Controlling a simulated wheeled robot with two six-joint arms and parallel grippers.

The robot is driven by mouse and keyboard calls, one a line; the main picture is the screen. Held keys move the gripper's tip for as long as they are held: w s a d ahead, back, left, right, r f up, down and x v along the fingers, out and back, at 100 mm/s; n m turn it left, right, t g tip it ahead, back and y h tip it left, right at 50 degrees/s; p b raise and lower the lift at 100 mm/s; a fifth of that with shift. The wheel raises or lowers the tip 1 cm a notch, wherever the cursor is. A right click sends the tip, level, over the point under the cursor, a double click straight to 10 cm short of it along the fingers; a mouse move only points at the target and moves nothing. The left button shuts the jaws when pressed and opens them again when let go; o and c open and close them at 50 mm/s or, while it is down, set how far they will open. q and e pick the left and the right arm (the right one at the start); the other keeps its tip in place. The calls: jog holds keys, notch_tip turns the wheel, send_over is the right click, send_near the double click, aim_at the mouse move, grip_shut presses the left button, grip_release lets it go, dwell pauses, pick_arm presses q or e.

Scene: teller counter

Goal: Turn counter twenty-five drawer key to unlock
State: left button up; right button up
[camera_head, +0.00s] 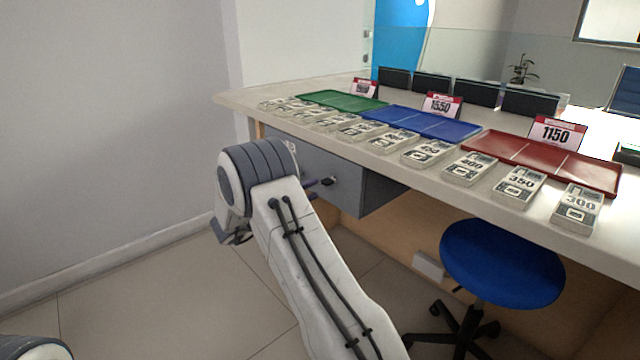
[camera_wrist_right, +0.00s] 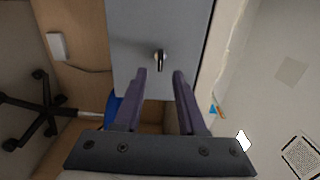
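The grey drawer unit (camera_head: 345,190) hangs under the counter, and its front also fills the middle of the right wrist view (camera_wrist_right: 125,40). A dark key (camera_head: 328,182) sticks out of the lock in the drawer front. In the right wrist view the key (camera_wrist_right: 161,62) shows with its bow upright in the picture, at a round metal lock. My right gripper (camera_wrist_right: 160,73) is open and empty, its two purple fingers apart. The key appears just beyond the fingertips, in line with the gap. In the head view my right wrist hides most of the gripper and part of the drawer. My left gripper is out of view.
The counter top (camera_head: 240,97) holds several banknote stacks (camera_head: 470,168), green, blue (camera_head: 425,122) and red trays, and price signs. A blue swivel stool (camera_head: 500,262) stands right of the drawer. The floor (camera_head: 150,290) left of my right arm is clear.

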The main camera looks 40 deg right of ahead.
jog(key=shift+s+a+p, duration=0.15)
jog(key=shift+a+p, duration=0.1)
jog(key=shift+a, duration=1.05)
jog(key=shift+s+a+p, duration=0.1)
jog(key=shift+a+p, duration=0.1)
jog(key=shift+a, duration=1.1)
